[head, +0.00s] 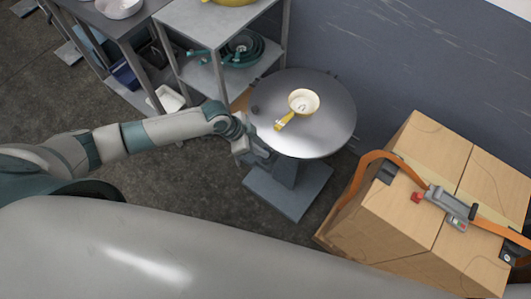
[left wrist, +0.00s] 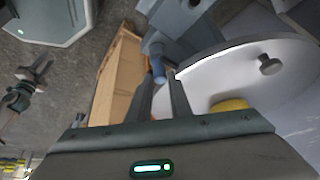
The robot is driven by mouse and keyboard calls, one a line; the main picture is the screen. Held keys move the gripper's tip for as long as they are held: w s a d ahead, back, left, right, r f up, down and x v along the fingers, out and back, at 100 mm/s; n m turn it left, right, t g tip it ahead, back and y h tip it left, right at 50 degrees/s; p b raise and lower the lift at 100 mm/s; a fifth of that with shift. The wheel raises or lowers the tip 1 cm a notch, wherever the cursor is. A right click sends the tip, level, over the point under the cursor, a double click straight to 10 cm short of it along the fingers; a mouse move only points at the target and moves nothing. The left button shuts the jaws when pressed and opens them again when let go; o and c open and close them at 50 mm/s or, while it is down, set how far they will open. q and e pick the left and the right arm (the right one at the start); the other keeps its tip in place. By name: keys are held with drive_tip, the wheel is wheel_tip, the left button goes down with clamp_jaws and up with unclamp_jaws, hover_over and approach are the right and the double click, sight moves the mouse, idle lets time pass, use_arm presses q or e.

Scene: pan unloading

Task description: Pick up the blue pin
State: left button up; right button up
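A small blue pin (left wrist: 158,68) shows in the left wrist view, just at the fingertips of my left gripper (left wrist: 162,80), beside the edge of the round table. The two fingers stand apart with a narrow gap, and the pin appears in line with that gap. I cannot tell whether either finger touches it. In the head view my left gripper (head: 262,152) is at the left edge of the round metal table (head: 325,135), and the pin is not visible there.
A cream pan (head: 303,101) with a yellow handle (head: 284,121) rests on the round table. A dark knob (head: 254,109) sits near its rim. A metal shelf (head: 205,25) stands behind, and a large cardboard box (head: 425,200) with an orange strap stands at the right.

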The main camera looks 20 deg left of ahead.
use_arm(q)
clamp_jaws()
wheel_tip(320, 180, up, 10)
drive_tip(key=b, duration=0.2)
drive_tip(key=shift+b, duration=0.3)
